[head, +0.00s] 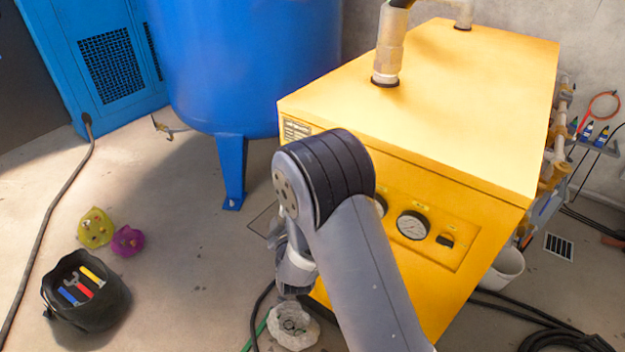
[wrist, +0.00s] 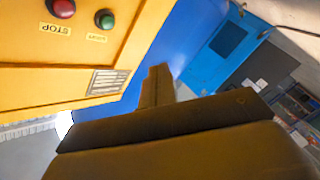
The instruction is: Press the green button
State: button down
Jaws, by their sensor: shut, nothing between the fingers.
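The green button (wrist: 104,19) is on the yellow machine panel (wrist: 35,72) at the upper left of the wrist view. It is round, with a small yellow label below it. A red button (wrist: 61,8) beside it on the left has a STOP label. My gripper (wrist: 158,84) is shut and empty, pointing up the picture, below and to the right of the green button and apart from it. In the head view my arm hides the buttons, and my gripper's fingers cannot be made out there.
The yellow machine (head: 440,90) has a gauge (head: 413,225) and a black knob (head: 445,240). A blue tank (head: 250,60) stands to its left. A black tool bucket (head: 85,295) and hoses lie on the floor.

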jog(key=w+d, duration=0.5)
jog(key=w, duration=0.2)
jog(key=shift+d, duration=0.2)
jog(key=shift+d, duration=0.1)
dwell(2.1)
jog(key=shift+w+d+b, duration=0.15)
jog(key=shift+w+b, duration=0.1)
jog(key=shift+b, duration=0.05)
jog(key=shift+w+d+b, duration=0.3)
jog(key=shift+w+b, duration=0.05)
jog(key=shift+w, duration=0.05)
dwell(0.7)
jog(key=shift+s+a, duration=0.1)
jog(key=shift+s+a+b, duration=0.45)
jog(key=shift+s, duration=0.15)
jog(key=shift+s, duration=0.1)
